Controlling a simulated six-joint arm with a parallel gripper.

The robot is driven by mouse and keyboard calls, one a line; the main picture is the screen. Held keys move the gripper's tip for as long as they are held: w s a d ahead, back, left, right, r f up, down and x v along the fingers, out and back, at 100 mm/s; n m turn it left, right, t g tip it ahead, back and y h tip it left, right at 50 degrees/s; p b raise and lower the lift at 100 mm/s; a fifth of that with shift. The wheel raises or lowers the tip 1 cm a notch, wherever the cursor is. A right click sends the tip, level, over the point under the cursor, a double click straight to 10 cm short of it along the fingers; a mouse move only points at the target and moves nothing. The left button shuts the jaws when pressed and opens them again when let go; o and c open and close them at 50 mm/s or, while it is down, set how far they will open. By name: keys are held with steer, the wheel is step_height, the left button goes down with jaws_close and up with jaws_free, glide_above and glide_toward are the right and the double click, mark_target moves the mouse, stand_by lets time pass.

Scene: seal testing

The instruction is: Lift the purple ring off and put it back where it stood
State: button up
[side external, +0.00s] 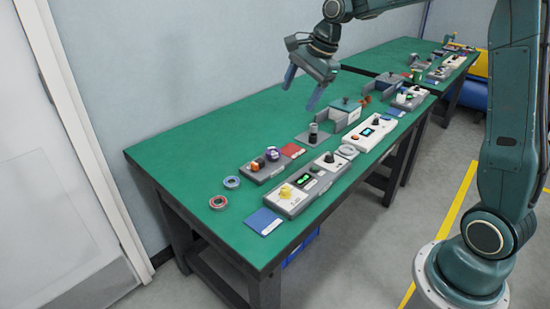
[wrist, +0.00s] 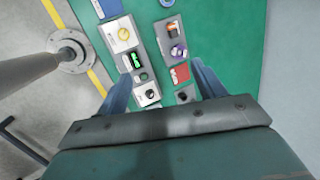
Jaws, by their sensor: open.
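The purple ring (wrist: 178,50) shows in the wrist view on a grey tray (wrist: 181,39), with something pale and dark at its middle; it is too small to tell how it sits. An orange piece (wrist: 172,28) is beside it on the same tray. In the side view the ring (side external: 272,153) is a small dark-purple shape at the tray's (side external: 263,177) right part. My gripper (side external: 298,98) is open and empty, high above the green table. In the wrist view its two fingers (wrist: 160,70) are wide apart, with the ring farther off and below.
A red card (side external: 292,150) lies beside the tray. A device with a yellow knob (side external: 286,192) stands in front, near a blue card (side external: 263,221). Two tape rolls (side external: 231,182) lie to the left. Knobbed devices and grey blocks (side external: 346,113) stand to the right. The table's back left is clear.

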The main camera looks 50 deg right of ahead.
steer(key=w+d+f+m, duration=0.5)
steer(key=w+f, duration=0.1)
steer(key=m+y, duration=0.1)
steer(key=m, duration=0.4)
glide_toward(274, 151)
steer(key=shift+w+a+f+g, duration=0.2)
steer(key=shift+w+f, duration=0.1)
steer(key=shift+f, duration=0.35)
steer(key=shift+w+a+f+g, duration=0.15)
steer(key=shift+w+f, duration=0.15)
steer(key=shift+f, duration=0.35)
steer(key=shift+x, duration=2.6)
steer(key=shift+a, duration=0.1)
steer(key=c, duration=1.3)
